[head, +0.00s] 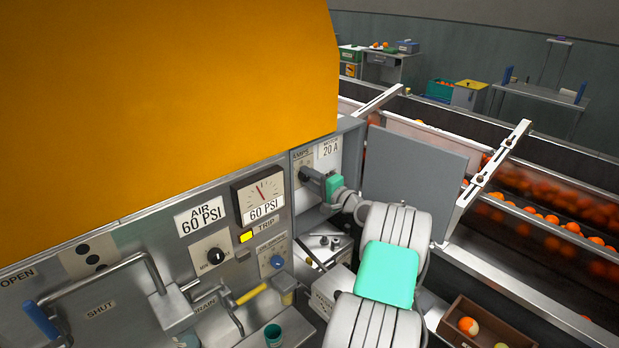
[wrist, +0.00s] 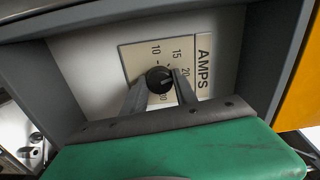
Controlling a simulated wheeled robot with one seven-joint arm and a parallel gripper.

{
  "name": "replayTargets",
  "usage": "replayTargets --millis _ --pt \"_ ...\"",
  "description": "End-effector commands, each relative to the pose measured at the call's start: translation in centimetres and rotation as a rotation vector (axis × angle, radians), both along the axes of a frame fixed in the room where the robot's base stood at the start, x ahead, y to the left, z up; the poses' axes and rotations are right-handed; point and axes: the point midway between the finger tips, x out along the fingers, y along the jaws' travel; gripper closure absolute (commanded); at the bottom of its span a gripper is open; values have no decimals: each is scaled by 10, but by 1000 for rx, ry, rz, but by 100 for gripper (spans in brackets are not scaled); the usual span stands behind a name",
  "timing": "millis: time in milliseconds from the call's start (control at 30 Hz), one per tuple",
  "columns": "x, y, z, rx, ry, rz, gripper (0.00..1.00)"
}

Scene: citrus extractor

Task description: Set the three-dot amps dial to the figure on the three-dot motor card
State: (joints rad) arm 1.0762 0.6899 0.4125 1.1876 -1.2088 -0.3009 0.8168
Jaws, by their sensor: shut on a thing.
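The amps dial is a round black knob (wrist: 159,80) on a pale plate marked AMPS (wrist: 203,70), seen sideways in the wrist view. The figures 10, 15 and 20 show; a further figure is partly covered by a finger. The knob's pale mark seems to point roughly toward 20; its exact aim is hard to tell. My gripper (wrist: 155,92) is shut on the knob, a finger on either side. In the head view my gripper (head: 306,174) reaches into the grey box and partly covers the dial plate (head: 303,157).
The box's open grey door (head: 414,178) stands right of my arm. Left are a 60 PSI gauge (head: 258,194), a lit yellow TRIP lamp (head: 245,237), a smaller knob (head: 215,256) and pipe handles. A large orange cover (head: 160,100) overhangs the panel.

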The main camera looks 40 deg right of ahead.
Motion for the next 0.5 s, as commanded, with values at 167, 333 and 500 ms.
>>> replayTargets --millis 167,333,500 --pt "-1 0 -1 129 7 0 100" --pt "0 0 -1 217 8 0 100" --pt "-1 0 -2 267 10 0 100"
